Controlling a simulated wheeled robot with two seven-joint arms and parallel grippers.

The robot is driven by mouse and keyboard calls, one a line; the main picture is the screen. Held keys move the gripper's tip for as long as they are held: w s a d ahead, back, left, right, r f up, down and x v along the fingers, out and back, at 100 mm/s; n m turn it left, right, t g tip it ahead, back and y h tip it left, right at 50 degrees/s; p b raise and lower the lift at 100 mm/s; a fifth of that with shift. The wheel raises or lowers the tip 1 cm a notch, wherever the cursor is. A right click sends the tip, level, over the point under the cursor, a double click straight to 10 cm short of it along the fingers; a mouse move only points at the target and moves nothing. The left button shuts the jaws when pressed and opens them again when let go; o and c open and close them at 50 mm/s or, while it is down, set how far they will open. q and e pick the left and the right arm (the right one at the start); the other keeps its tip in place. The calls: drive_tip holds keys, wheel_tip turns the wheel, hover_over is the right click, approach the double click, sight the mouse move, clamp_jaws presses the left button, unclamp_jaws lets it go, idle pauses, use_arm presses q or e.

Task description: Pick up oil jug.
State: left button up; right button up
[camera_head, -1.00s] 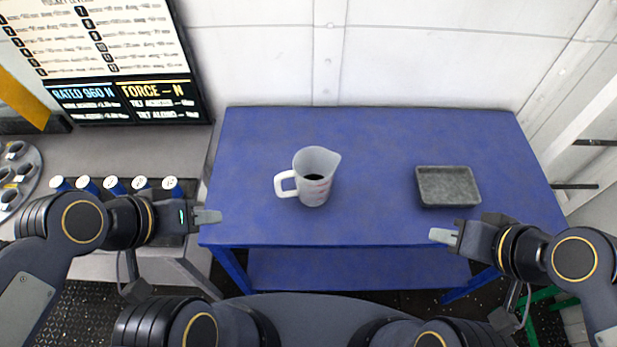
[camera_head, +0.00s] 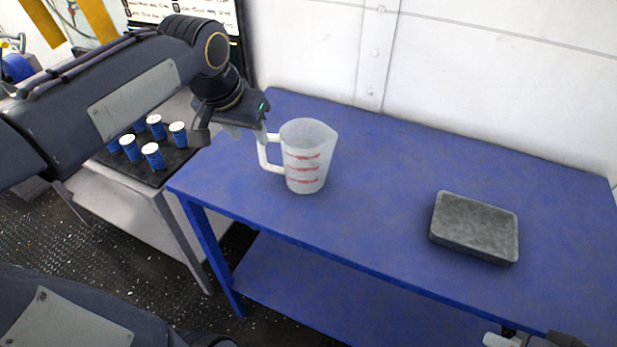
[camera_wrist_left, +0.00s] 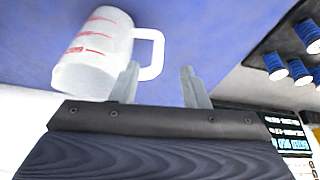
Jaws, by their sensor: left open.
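The oil jug (camera_head: 307,160) is a translucent white jug with red marks and a white handle on its left side. It stands upright on the blue table (camera_head: 390,215). My left gripper (camera_head: 249,133) is open just left of the handle. In the left wrist view the jug (camera_wrist_left: 95,55) is at upper left, and its handle reaches toward the space between the open fingers of my left gripper (camera_wrist_left: 158,88). Nothing is held between them. My right gripper (camera_head: 503,341) shows only in part at the bottom right edge; its jaws cannot be made out.
A grey tray (camera_head: 474,228) lies on the table to the right of the jug. Several blue cylinders with white tops (camera_head: 153,155) stand on a dark tray on the bench to the left. The table between jug and grey tray is clear.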

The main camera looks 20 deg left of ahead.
sight(260, 148)
use_arm(q)
drive_tip(key=b+x, duration=0.1)
drive_tip(key=x, duration=0.6)
drive_tip(key=shift+w+d+f, duration=0.15)
drive_tip(key=shift+w+d, duration=0.05)
clamp_jaws()
